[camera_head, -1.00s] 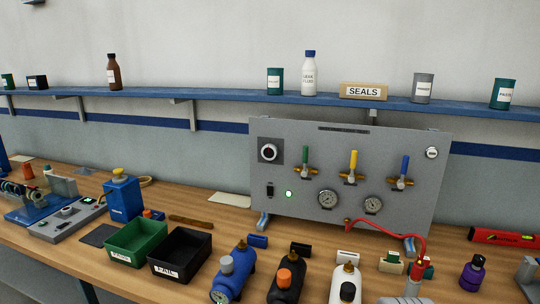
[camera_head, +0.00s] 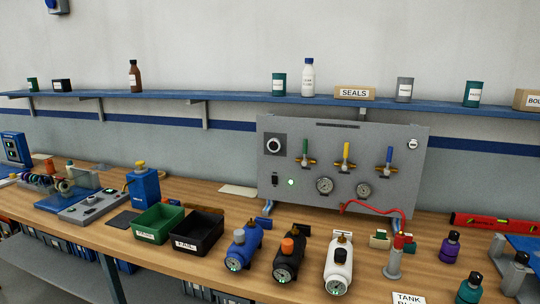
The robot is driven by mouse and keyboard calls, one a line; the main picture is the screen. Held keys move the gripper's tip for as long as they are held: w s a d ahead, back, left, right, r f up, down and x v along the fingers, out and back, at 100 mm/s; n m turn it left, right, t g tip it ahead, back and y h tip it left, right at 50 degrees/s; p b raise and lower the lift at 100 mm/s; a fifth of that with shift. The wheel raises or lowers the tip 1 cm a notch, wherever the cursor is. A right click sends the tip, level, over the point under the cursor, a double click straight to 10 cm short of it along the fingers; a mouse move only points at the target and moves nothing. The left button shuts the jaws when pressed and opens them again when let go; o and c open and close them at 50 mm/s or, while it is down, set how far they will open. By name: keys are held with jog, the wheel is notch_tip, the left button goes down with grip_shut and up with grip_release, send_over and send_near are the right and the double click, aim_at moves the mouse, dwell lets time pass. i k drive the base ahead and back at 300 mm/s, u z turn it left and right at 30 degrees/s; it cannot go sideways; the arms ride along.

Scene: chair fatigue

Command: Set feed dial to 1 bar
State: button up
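The grey test panel (camera_head: 345,132) stands on the wooden bench in the head view. A black round dial (camera_head: 273,146) with a light rim sits at its upper left and is the likely feed dial; its setting is too small to read. Two round gauges, a left one (camera_head: 324,185) and a right one (camera_head: 363,190), sit low on the panel; their readings cannot be made out. Three valves with green (camera_head: 305,147), yellow (camera_head: 346,151) and blue (camera_head: 389,155) handles stand upright in a row. A green lamp (camera_head: 291,182) is lit. My gripper is not in view.
Blue, black and white tanks (camera_head: 339,262) stand before the panel. A red hose (camera_head: 375,205) runs along its base to a grey fitting (camera_head: 394,262). Green and black bins (camera_head: 197,236) stand to the left. A blue shelf (camera_head: 230,96) with bottles and cans hangs above.

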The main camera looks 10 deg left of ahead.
aim_at(274, 144)
jog(key=u, duration=0.45)
jog(key=i, duration=0.55)
jog(key=u, duration=0.45)
